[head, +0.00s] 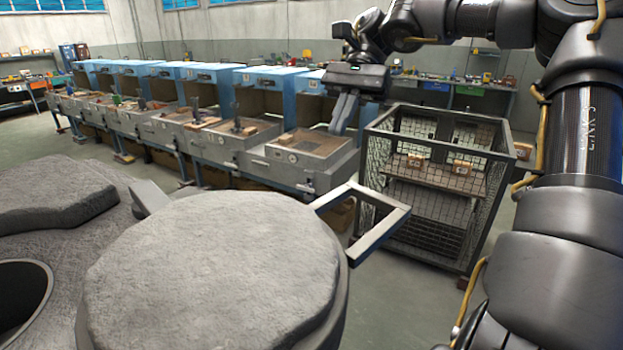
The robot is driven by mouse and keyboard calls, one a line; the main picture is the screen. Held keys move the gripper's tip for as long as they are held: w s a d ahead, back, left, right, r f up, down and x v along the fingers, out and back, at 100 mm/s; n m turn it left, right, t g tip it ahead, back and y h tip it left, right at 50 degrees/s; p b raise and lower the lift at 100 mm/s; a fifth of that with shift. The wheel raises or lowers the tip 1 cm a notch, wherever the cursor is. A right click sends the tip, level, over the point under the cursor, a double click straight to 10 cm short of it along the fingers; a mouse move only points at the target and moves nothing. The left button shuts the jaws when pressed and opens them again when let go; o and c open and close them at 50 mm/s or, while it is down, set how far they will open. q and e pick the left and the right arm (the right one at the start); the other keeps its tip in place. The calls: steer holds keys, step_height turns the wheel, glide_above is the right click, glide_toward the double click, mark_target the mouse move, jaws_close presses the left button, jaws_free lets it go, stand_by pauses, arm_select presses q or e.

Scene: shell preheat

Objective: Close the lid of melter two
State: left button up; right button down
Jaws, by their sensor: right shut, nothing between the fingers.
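A large round grey lid (210,265) with a rough top fills the lower middle of the head view. A square metal handle frame (385,237) sticks out from its right side. Nothing in view labels it as melter two, and I cannot tell whether it lies fully seated, as its underside is hidden. At left is a second grey melter body with a rough slab (55,203) and a dark round opening (20,293). My right gripper (341,125) is shut and empty, beyond and above the handle, apart from it. My left gripper is not in view.
A wire-mesh cage trolley (425,225) with small boxes stands right of the handle. A row of blue-backed workstations (255,170) runs behind the lid. My right arm fills the right side. Open floor shows at far left.

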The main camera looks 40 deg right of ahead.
steer(key=a+r+p+x, duration=0.1)
steer(key=p+x, duration=0.4)
steer(key=x, duration=0.7)
steer(key=shift+s+a+r, duration=0.2)
steer(key=shift+s+a, duration=0.1)
steer(key=shift+a, duration=0.3)
